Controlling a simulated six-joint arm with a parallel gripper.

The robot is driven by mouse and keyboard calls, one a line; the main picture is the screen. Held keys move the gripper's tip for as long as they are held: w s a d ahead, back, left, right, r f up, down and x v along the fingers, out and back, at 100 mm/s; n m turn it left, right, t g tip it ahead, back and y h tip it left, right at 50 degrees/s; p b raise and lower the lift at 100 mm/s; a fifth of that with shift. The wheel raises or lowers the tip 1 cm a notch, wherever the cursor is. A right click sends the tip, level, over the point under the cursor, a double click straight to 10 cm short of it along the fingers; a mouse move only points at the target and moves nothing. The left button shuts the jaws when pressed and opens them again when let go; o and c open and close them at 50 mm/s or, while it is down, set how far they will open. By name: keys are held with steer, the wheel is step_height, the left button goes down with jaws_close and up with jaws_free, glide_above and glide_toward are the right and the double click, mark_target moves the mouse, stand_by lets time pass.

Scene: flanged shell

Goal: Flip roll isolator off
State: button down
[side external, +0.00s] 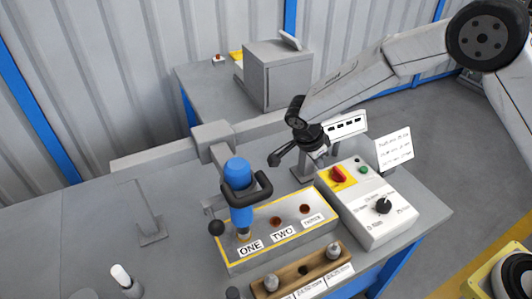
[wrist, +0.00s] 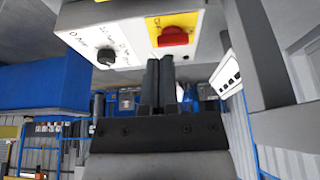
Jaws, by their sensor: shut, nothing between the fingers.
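The likely isolator is a red rotary knob (side external: 338,174) on a yellow plate, on the top face of a white control box (side external: 372,222). In the wrist view the red knob (wrist: 174,36) is just beyond and right of my fingertips. My gripper (side external: 321,160) is shut and empty, up and left of the knob in the side view. Its two dark fingers (wrist: 158,66) lie together in the wrist view. I cannot tell whether they touch the knob. The knob's exact setting is too small to read.
The box also has a black dial (side external: 383,206) and a green button (side external: 364,170). A blue cylinder with a black handle (side external: 238,190) stands on a panel marked ONE, TWO, to the left. A white card (side external: 394,149) and a labelled white strip (side external: 346,125) stand behind the box.

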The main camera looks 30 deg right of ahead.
mark_target(346, 178)
steer(key=x, duration=1)
steer(key=shift+f, duration=0.1)
steer(key=shift+d, duration=2)
steer(key=shift+s+d+n+t, duration=0.2)
steer(key=shift+n+t, duration=0.1)
steer(key=shift+n, duration=0.55)
steer(key=shift+s+d+n+t, duration=0.15)
steer(key=shift+n+t, duration=0.15)
steer(key=shift+n, duration=0.55)
steer(key=shift+s+d+n+t+y, duration=0.15)
steer(key=shift+n+t, duration=0.1)
steer(key=shift+n, duration=0.45)
steer(key=shift+s+d+n+t+y, duration=0.15)
steer(key=shift+n+t, duration=0.1)
steer(key=shift+n, duration=0.45)
steer(key=shift+s+d+n+t+y, duration=0.1)
steer(key=shift+d+n+t+y, duration=0.25)
steer(key=shift+n, duration=0.8)
steer(key=shift+s+d+n+t+y, duration=0.1)
steer(key=shift+d+n+t+y, duration=0.2)
steer(key=shift+n, duration=0.85)
steer(key=shift+d, duration=0.1)
